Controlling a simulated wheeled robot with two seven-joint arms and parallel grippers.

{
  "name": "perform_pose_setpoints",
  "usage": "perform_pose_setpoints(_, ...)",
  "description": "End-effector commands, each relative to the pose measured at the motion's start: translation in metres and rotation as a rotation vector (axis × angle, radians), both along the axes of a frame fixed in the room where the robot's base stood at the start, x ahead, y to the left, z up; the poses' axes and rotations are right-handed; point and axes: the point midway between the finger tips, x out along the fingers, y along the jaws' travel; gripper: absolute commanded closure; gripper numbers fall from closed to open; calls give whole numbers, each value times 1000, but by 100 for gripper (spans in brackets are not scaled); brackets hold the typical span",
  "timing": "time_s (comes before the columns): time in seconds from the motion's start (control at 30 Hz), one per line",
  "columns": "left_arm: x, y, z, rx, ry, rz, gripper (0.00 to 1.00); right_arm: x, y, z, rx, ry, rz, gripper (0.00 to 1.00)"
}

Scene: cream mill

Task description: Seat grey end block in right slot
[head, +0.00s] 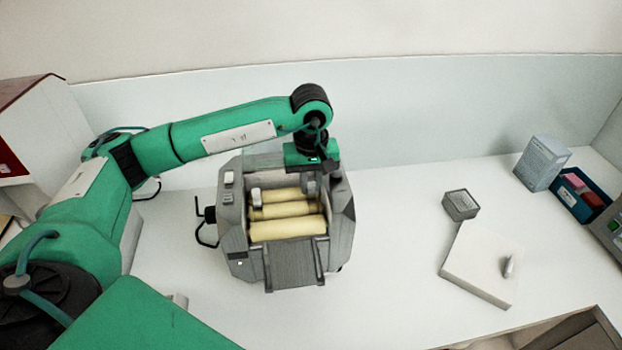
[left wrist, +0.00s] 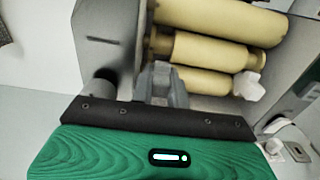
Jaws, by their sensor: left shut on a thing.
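The grey mill (head: 341,222) stands on the table with several cream rollers (head: 287,228) lying across it. A pale end block (head: 255,198) sits at the left end of the rollers; it also shows in the left wrist view (left wrist: 249,86). My left gripper (head: 311,184) is over the mill's right side, close to the inner face of the right cheek. It is shut on the grey end block (left wrist: 164,82), which is beside the roller ends. The right slot is hidden by the gripper and block, so I cannot tell whether the block is in it. My right gripper is not in view.
A white board (head: 485,268) with a small grey piece on it lies to the right, beside a small grey box (head: 460,205). A carton (head: 541,162) and a blue tray (head: 596,206) stand at the far right. The table between mill and board is clear.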

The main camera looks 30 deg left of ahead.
Motion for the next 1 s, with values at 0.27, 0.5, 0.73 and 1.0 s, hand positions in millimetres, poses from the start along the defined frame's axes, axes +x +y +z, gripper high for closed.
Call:
perform_pose_setpoints(0.27,0,0,0,0,0,0,100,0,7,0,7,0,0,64)
perform_pose_setpoints(0.5,0,0,0,0,0,0,100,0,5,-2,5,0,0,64)
perform_pose_setpoints(0.73,-1,-1,0,0,0,0,100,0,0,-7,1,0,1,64)
perform_pose_setpoints(1.0,-1,-1,1,0,0,0,100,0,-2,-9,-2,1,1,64)
